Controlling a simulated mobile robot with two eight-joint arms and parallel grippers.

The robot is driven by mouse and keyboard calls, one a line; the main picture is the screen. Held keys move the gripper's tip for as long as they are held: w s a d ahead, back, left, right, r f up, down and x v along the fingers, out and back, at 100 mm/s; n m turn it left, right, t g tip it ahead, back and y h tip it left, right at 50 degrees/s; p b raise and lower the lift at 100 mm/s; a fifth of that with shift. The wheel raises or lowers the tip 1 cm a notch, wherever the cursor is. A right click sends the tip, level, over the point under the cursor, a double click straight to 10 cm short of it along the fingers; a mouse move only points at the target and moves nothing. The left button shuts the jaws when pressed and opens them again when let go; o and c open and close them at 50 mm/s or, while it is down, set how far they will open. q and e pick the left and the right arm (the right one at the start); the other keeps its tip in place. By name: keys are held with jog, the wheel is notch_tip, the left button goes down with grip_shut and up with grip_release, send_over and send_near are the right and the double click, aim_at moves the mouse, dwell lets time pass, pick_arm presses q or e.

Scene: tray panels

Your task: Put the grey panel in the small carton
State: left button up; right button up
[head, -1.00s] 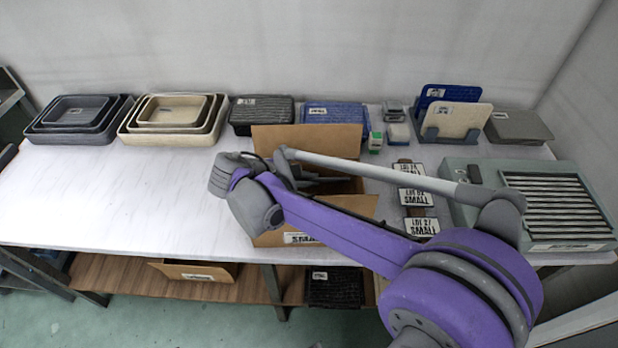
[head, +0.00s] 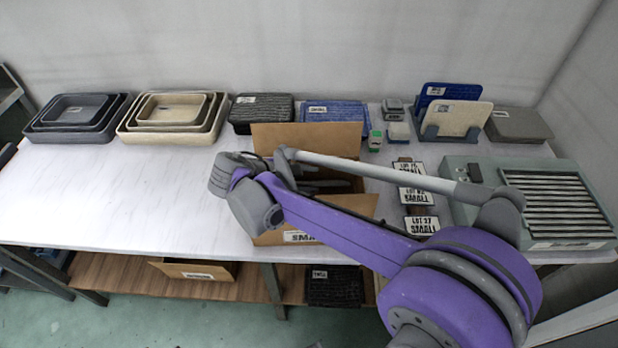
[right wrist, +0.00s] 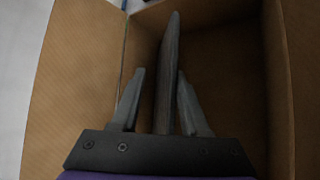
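The small carton (head: 305,138) stands open on the table, its far flap raised and a partly hidden label on its front. My right gripper (head: 328,186) reaches into it from the left. In the right wrist view the carton's walls (right wrist: 70,85) surround the gripper (right wrist: 161,78). The grey panel (right wrist: 168,60) stands edge-on between the two fingers, inside the carton. A gap shows between the left finger and the panel; the right finger is very close to it. The fingers look open around the panel. Its lower end is hidden. My left gripper is not in view.
Nested grey trays (head: 78,117) and cream trays (head: 174,117) stand at the left. Dark (head: 262,112) and blue (head: 335,114) ribbed trays stand behind the carton. A rack with panels (head: 452,117) and a slatted unit (head: 560,205) are at the right. The left tabletop is clear.

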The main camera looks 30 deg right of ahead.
jog(key=shift+r, duration=0.1)
notch_tip(320, 180, up, 10)
jog(key=p, duration=0.1)
jog(key=shift+p, duration=0.35)
dwell(0.9)
